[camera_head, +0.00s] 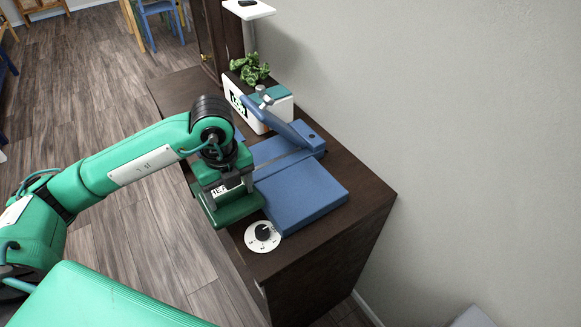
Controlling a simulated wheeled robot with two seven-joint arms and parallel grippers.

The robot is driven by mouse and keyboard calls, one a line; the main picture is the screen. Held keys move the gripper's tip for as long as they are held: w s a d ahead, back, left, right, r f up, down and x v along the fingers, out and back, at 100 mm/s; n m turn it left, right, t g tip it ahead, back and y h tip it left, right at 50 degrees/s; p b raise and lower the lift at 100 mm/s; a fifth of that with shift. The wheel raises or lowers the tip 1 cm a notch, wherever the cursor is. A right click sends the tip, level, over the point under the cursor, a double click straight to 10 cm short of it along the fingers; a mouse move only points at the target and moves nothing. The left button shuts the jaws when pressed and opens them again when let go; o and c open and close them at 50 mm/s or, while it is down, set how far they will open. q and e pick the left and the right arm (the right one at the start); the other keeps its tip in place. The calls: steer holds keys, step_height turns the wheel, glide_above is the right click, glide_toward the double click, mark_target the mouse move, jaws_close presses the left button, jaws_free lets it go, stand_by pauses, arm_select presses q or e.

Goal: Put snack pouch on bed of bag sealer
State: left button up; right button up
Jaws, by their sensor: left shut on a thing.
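The bag sealer is blue, with a broad flat bed (302,193) at its front on the dark wooden cabinet. Its sealing arm (285,119) is raised and tilted at the back. My left gripper (230,208) points down just left of the bed, close to the cabinet's left edge. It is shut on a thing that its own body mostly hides. I cannot pick out the snack pouch clearly; it appears to be hidden in or behind this gripper. My right gripper is not in view.
A round white dial (262,237) lies at the cabinet's front left, near the bed. A white box with a display (265,106) and a green plant (250,68) stand behind the sealer. A grey wall is on the right. The cabinet top (359,199) is bare right of the bed.

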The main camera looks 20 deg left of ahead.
arm_select(q)
steer(key=w+d, duration=0.2)
steer(key=w, duration=0.1)
steer(key=w+d+p, duration=0.1)
steer(key=w+d, duration=0.2)
steer(key=w+d+p, duration=0.1)
steer(key=w+d, duration=0.2)
steer(key=w, duration=0.1)
steer(key=w+d, duration=0.1)
steer(key=w+d+p, duration=0.1)
steer(key=w, duration=0.1)
steer(key=shift+w+d+r, duration=0.15)
steer(key=shift+w+d, duration=0.05)
steer(key=shift+d, duration=0.1)
steer(key=shift+f+p, duration=0.2)
steer(key=shift+p, duration=0.2)
steer(key=shift+s+a, duration=0.1)
steer(key=shift+s, duration=0.05)
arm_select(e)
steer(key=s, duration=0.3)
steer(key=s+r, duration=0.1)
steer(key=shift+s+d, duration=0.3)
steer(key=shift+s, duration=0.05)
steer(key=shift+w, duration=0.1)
arm_select(q)
steer(key=shift+f, duration=0.1)
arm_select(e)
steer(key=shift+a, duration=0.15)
